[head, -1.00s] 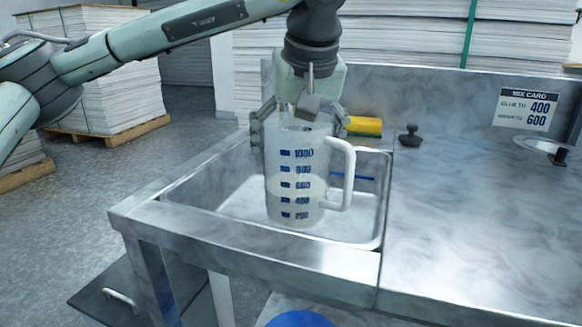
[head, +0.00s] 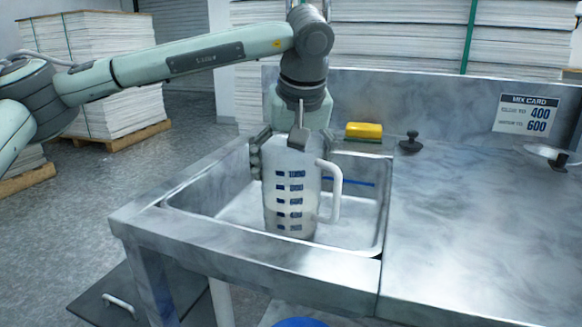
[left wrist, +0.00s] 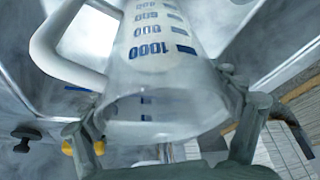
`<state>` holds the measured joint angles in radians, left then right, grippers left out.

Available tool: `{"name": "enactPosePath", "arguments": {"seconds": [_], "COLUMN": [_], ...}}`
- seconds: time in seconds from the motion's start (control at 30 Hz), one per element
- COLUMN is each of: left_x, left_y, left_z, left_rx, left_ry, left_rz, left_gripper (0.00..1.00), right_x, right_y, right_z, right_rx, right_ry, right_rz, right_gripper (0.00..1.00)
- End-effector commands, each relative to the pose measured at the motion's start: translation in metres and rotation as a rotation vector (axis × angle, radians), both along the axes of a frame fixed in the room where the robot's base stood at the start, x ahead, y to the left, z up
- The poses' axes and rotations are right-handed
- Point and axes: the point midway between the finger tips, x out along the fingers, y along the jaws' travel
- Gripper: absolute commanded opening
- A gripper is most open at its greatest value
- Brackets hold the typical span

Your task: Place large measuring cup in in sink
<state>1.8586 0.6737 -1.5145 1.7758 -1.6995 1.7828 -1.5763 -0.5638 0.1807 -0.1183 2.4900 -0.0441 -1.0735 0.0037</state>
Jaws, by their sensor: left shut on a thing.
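The large measuring cup (head: 291,205) is clear with blue markings and a white handle on its right. It is upright inside the sink (head: 235,212); I cannot tell whether its base touches the sink floor. My left gripper (head: 288,150) comes from above and is shut on the cup near its rim. In the left wrist view, the fingers (left wrist: 168,125) sit on both sides of the cup's rim (left wrist: 150,110), and the handle (left wrist: 60,50) points to the upper left. My right gripper is in neither current view.
A yellow sponge (head: 363,130) lies on the sink's back ledge. The sink's front rim (head: 250,252) is a raised edge. Paper stacks stand behind.

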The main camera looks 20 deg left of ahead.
Motion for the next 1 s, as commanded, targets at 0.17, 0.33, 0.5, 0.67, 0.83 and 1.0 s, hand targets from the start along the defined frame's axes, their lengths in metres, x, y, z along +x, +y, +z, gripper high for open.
{"name": "enactPosePath", "arguments": {"seconds": [0.17,0.33,0.5,0.67,0.83,1.0], "left_x": [0.0,0.0,0.0,0.0,-0.008,-0.021], "left_y": [0.0,0.0,0.0,0.0,-0.006,-0.014], "left_z": [-0.001,-0.001,-0.001,0.001,0.027,0.063], "left_rx": [0.0,0.0,0.0,0.0,-0.001,-0.001], "left_ry": [0.0,0.0,0.0,0.0,-0.003,-0.004], "left_rz": [0.0,0.0,0.0,0.0,-0.001,-0.002], "left_gripper": [0.92,1.0,1.0,1.0,1.0,1.0], "right_x": [0.003,0.003,0.003,0.001,-0.005,-0.018], "right_y": [0.003,0.003,0.003,0.002,-0.004,-0.019], "right_z": [0.003,0.003,0.003,0.003,-0.003,-0.013], "right_rx": [0.007,0.007,0.006,0.003,-0.009,-0.038], "right_ry": [-0.02,-0.019,-0.019,-0.007,0.034,0.105], "right_rz": [0.006,0.006,0.005,0.003,-0.009,-0.035], "right_gripper": [1.0,1.0,1.0,1.0,1.0,1.0]}}
